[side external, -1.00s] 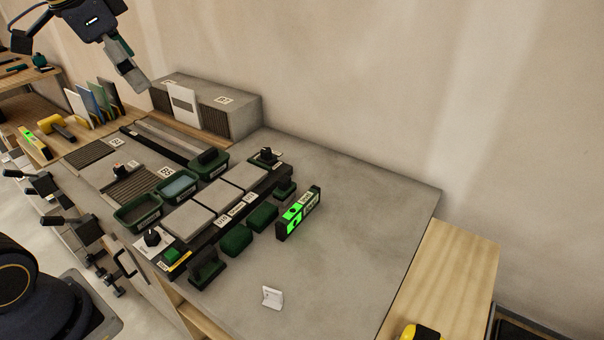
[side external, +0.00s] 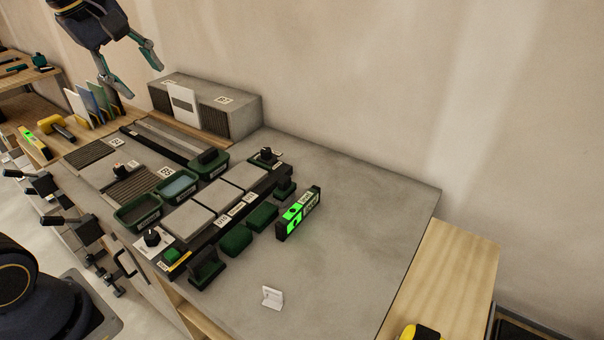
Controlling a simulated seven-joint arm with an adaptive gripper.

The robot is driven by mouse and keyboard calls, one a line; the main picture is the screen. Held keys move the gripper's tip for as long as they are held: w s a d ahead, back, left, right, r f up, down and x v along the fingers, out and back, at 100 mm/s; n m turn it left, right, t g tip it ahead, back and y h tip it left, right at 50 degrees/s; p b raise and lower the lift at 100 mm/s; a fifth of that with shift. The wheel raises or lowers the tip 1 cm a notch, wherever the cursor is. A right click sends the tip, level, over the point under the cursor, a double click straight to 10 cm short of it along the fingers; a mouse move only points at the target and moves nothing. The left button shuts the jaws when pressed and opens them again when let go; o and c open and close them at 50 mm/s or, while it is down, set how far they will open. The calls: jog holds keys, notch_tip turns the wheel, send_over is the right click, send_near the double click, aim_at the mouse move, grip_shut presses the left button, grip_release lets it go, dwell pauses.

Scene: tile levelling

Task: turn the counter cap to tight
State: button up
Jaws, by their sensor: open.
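Several small dark knobs stand on the grey counter (side external: 350,235). One knob (side external: 152,238) is on a white plate at the near left end of the tile row. Another knob (side external: 266,153) is at the far end of that row, and a third knob (side external: 119,169) is by a ribbed pad further left. Their labels are too small to read, so I cannot tell which is the counter cap or how tight any of them is. My gripper (side external: 146,81) is open and empty, high at the upper left, well apart from all the knobs.
Grey tiles (side external: 213,200) lie in a row beside green trays (side external: 138,213). A level with lit green panels (side external: 298,213) and green blocks (side external: 236,238) sit right of the row. A grey box (side external: 235,104) stands at the back. The counter's right part is bare.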

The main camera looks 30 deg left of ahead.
jog(key=w+a+f+n+g, duration=0.1)
jog(key=w+a+n, duration=0.2)
jog(key=a+n, duration=0.15)
jog(key=w+a+n+g, duration=0.1)
jog(key=w+a+n, duration=0.2)
jog(key=a, duration=0.3)
jog(key=n+g, duration=0.3)
jog(key=n, duration=0.6)
send_over(117, 165)
notch_tip(117, 165, down, 17)
jog(key=shift+m+h, duration=0.25)
jog(key=shift+h, duration=0.05)
notch_tip(117, 165, down, 15)
jog(key=shift+a, duration=0.15)
jog(key=shift+f, duration=0.75)
jog(key=shift+c, duration=0.3)
grip_shut()
